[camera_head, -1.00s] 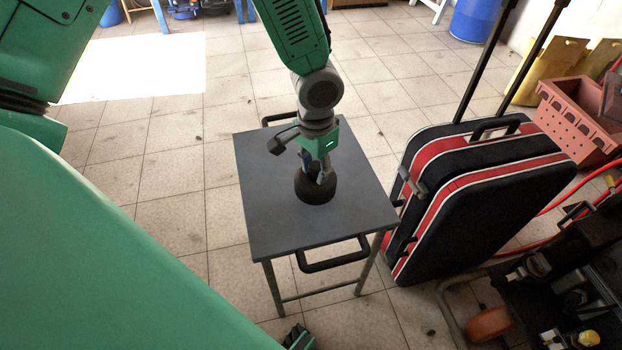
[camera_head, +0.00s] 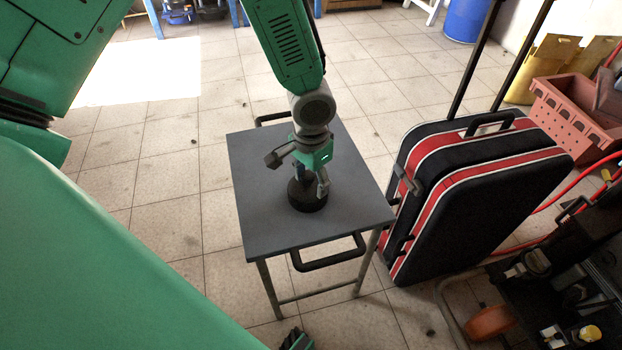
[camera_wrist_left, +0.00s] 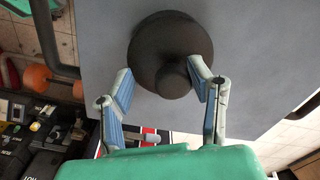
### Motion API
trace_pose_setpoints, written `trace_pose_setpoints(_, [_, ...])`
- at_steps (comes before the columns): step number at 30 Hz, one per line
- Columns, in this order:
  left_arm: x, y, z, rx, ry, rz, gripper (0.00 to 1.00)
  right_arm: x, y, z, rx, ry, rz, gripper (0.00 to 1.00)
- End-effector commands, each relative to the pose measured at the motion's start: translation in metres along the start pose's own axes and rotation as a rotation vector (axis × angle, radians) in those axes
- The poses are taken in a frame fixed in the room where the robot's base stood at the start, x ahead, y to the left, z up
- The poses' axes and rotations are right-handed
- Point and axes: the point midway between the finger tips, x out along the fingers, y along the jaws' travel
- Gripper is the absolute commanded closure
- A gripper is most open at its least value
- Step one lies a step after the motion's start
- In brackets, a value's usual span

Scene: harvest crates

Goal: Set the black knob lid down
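The black knob lid (camera_head: 307,202) rests on the grey table top (camera_head: 262,225), near its middle. In the left wrist view the lid (camera_wrist_left: 170,35) shows as a dark round disc with its knob (camera_wrist_left: 173,80) towards the gripper. My left gripper (camera_head: 312,186) is just above the lid, its fingers spread. In the left wrist view the fingers of this gripper (camera_wrist_left: 162,72) stand on either side of the knob. A clear gap shows at the left finger; the right finger is very close to the knob, and I cannot tell whether it touches. My right gripper is not clearly seen.
A black and red suitcase (camera_head: 480,200) stands close to the table's right side. Black handles (camera_head: 330,262) stick out from the table's front and back. The table top around the lid is bare. An orange crate (camera_head: 570,118) lies farther right.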

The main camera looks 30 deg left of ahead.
Motion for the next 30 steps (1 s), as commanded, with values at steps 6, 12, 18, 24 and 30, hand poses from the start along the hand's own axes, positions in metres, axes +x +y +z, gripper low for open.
trace_pose_setpoints(6, [-0.015,-0.001,0.000,-0.002,0.002,0.000,0.53,-0.006,0.000,0.000,0.000,0.000,0.000,0.31])
trace_pose_setpoints(12, [-0.058,-0.001,-0.001,-0.002,0.003,0.000,0.53,-0.022,0.000,-0.001,0.000,0.000,0.000,0.31])
trace_pose_setpoints(18, [-0.098,0.000,-0.001,-0.002,0.003,0.001,0.53,-0.035,0.000,-0.002,0.000,0.000,0.000,0.31])
trace_pose_setpoints(24, [-0.118,0.000,0.000,-0.002,0.000,0.001,0.53,-0.041,0.000,-0.002,0.000,0.000,0.000,0.31])
trace_pose_setpoints(30, [-0.121,0.000,0.000,-0.001,-0.002,0.001,0.53,-0.041,0.000,-0.002,0.000,0.000,0.000,0.31])
